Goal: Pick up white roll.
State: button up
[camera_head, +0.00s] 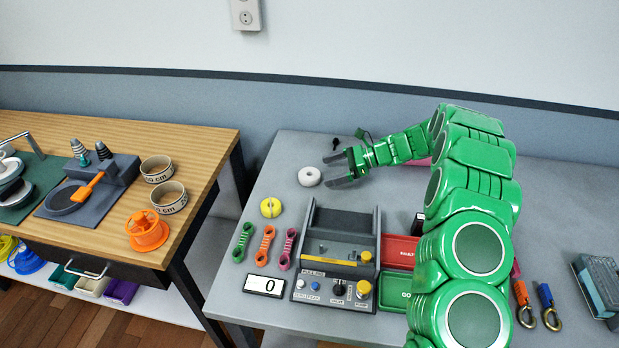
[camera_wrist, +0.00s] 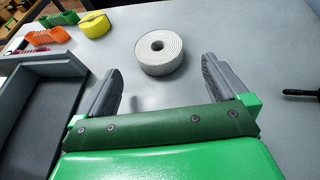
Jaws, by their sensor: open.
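The white roll (camera_head: 309,177) lies flat on the grey table near its left back area. It is a coiled strap with a small hole in the middle. In the wrist view the white roll (camera_wrist: 159,52) sits just beyond my fingertips, roughly midway between them. My gripper (camera_head: 339,171) is open and empty, close to the right side of the roll in the head view. My gripper (camera_wrist: 163,78) shows both grey fingers spread apart in the wrist view, with none touching the roll.
A yellow roll (camera_head: 271,207) and green, orange and pink straps (camera_head: 266,246) lie nearer the front. A grey test device (camera_head: 335,255) stands front of the roll. A dark small tool (camera_wrist: 301,93) lies right of my gripper. The tabletop around the roll is clear.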

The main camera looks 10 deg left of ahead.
aim_at(313, 174)
jog(key=shift+r+x, duration=0.15)
jog(key=shift+x, duration=1.2)
jog(key=shift+r+x, duration=0.15)
jog(key=shift+x, duration=1.25)
jog(key=c, duration=0.9)
jog(key=shift+c, duration=0.2)
